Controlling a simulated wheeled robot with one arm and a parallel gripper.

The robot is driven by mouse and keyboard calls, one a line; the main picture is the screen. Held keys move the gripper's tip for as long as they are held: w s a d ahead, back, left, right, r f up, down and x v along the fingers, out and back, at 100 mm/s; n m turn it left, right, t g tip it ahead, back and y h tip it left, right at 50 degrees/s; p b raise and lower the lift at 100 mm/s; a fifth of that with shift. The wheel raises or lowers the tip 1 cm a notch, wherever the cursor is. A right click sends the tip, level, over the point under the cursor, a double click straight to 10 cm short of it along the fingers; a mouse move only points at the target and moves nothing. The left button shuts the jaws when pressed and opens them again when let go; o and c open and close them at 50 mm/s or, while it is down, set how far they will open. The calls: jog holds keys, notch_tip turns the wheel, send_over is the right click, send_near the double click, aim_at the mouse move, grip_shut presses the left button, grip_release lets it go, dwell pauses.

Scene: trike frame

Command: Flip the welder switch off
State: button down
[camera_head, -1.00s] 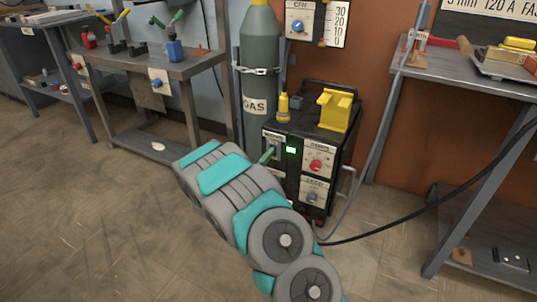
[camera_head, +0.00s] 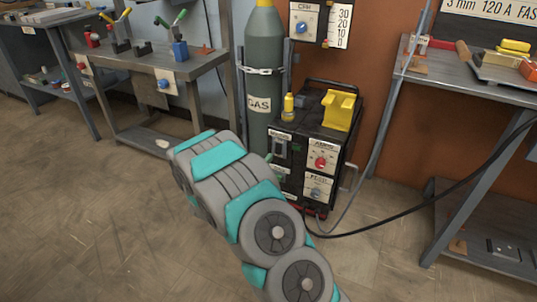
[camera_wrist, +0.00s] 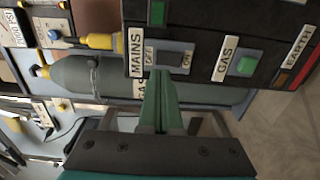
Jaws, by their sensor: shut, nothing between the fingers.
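The welder (camera_head: 312,135) is a black box against the brown wall. Its MAINS switch (camera_wrist: 168,59) is a dark rocker between OFF and ON labels in the wrist view. It also shows on the welder's front in the head view (camera_head: 279,148). Which way the rocker is tipped is hard to tell. The lamp (camera_wrist: 158,12) beside the switch is dark green and not glowing. My gripper (camera_wrist: 160,76) is shut and empty, its green fingers together. Its tips are just below the switch in the wrist view, close to the OFF side; contact cannot be made out.
A grey gas cylinder (camera_head: 263,80) stands behind the welder. Workbenches stand left (camera_head: 140,65) and right (camera_head: 470,75). A black cable crosses the floor at right.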

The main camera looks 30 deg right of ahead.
jog(key=v, duration=0.7)
jog(key=shift+s+a+r, duration=0.2)
jog(key=shift+r, duration=0.1)
jog(key=w+a+r+m+g+y+p, duration=0.1)
jog(key=a+r+m+y, duration=0.1)
jog(key=a+y, duration=0.35)
jog(key=w+a+r+m+y+p, duration=0.1)
jog(key=a+m+y, duration=0.1)
jog(key=a+y, duration=0.3)
jog(key=s+a+r+g+y+p, duration=0.1)
jog(key=s+a+r+g+y, duration=0.15)
jog(key=s+a+r, duration=0.35)
jog(key=s+a+r+g+y+p, duration=0.1)
jog(key=s+a+r+y, duration=0.1)
jog(key=s, duration=0.4)
jog(key=s+a+r+g+y, duration=0.1)
jog(key=s+a+r+g, duration=0.15)
jog(key=s, duration=0.35)
jog(key=s+d+r+m+g+h+p, duration=0.1)
jog(key=s+d+r+g, duration=0.1)
jog(key=s, duration=1.1)
jog(key=s+d+r+m+g, duration=0.2)
jog(key=s+d, duration=0.3)
jog(key=s, duration=0.8)
jog(key=shift+s+r+m+g+h+p, duration=0.3)
jog(key=shift+s+r+g+h+p, duration=0.1)
jog(key=shift+r+g, duration=0.45)
